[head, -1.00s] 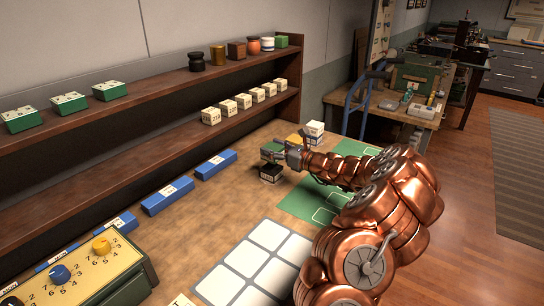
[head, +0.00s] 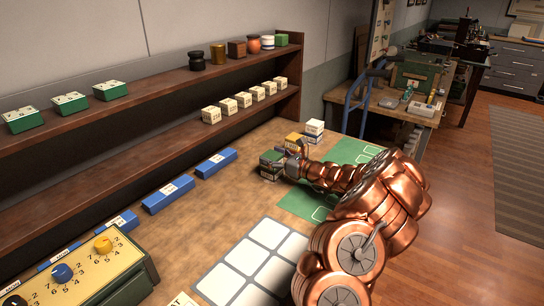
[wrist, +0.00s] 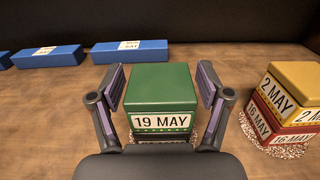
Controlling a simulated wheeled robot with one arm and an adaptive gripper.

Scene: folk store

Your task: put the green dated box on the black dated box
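The green dated box (head: 271,157) with a "19 MAY" label rests on top of the black dated box (head: 269,174), upright and roughly lined up with it. In the wrist view the green box (wrist: 161,88) is between my fingers, and only a thin dark strip of the black box (wrist: 160,138) shows below it. My gripper (wrist: 166,88) is open, with a visible gap between each finger and the green box. In the head view my gripper (head: 284,162) is at the right side of the stack, partly hidden by the box.
A yellow box (wrist: 297,82) labelled "2 MAY" sits on a red box (wrist: 286,122) just right of the stack. A white box stack (head: 315,128) stands behind. Blue blocks (head: 216,164) line the shelf side. A green mat (head: 310,200) lies nearby.

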